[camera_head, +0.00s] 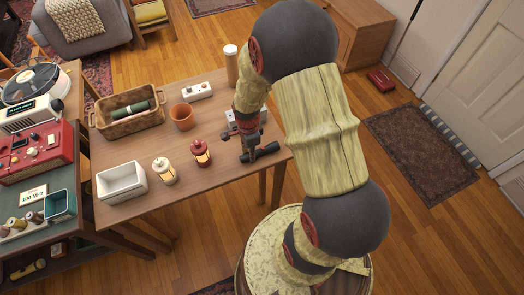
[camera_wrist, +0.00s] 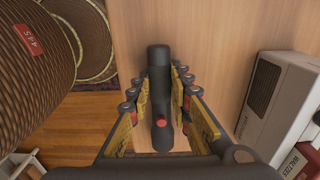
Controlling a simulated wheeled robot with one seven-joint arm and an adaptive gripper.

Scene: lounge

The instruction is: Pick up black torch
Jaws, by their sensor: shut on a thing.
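The black torch (camera_wrist: 161,128) lies lengthwise between the fingers of my gripper (camera_wrist: 160,88) in the wrist view. A small red button shows on its side. In the head view the torch (camera_head: 266,152) is at the tip of my gripper (camera_head: 249,146), near the right edge of the wooden table (camera_head: 215,185). My gripper is shut on the torch. I cannot tell whether the torch still touches the table top.
On the table are a red lantern (camera_head: 200,154), a cream lantern (camera_head: 164,171), a terracotta pot (camera_head: 182,118), a wicker basket (camera_head: 105,126), a white box (camera_head: 121,183) and a tall brown cylinder (camera_head: 231,68). A white device (camera_wrist: 283,104) stands close right of my gripper. Floor is open to the right.

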